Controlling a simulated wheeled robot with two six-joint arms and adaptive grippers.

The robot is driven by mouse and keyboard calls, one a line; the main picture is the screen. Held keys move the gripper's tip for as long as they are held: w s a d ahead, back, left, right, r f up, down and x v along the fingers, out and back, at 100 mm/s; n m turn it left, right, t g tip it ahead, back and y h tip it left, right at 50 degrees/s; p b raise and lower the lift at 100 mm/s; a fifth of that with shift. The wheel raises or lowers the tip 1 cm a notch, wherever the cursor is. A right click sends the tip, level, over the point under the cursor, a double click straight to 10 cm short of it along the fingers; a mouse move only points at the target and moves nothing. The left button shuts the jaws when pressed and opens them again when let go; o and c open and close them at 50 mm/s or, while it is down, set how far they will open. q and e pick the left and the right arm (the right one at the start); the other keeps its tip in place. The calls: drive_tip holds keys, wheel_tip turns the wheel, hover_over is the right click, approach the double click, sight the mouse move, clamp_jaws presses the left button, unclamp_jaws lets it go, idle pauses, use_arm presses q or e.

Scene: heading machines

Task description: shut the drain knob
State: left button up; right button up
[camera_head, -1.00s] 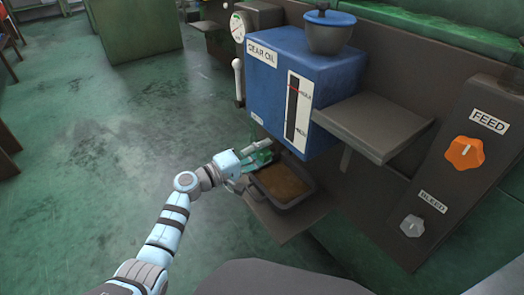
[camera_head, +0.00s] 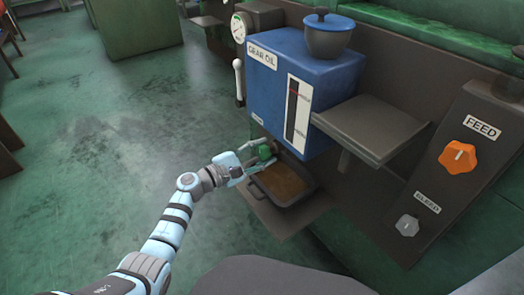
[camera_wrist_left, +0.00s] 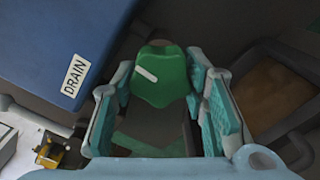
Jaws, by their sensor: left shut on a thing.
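The green drain knob (camera_head: 265,152) is low on the side of the blue gear oil tank (camera_head: 262,92), above the oil tray. In the left wrist view the knob (camera_wrist_left: 160,84) shows a short white mark lying aslant, and the tank carries a DRAIN label (camera_wrist_left: 75,76). My left gripper (camera_head: 260,157) is shut on the knob, with a teal-padded finger on each side of it. The fingers hide parts of the knob's sides. My right gripper is out of view.
A grey tray (camera_head: 308,193) with brown oil sits just below the knob. A grey shelf (camera_head: 372,125) juts out at right. A panel with an orange FEED knob (camera_head: 459,157) and a grey BLEED knob (camera_head: 407,225) stands further right. Open floor (camera_head: 90,130) lies left.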

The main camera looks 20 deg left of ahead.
use_arm(q)
drive_tip(key=shift+s+f+n, duration=0.1)
drive_tip(key=shift+f+n, duration=0.1)
drive_tip(key=shift+n, duration=0.1)
drive_tip(key=o, duration=1.2)
drive_tip(key=shift+r, duration=0.1)
drive_tip(key=v, duration=1.2)
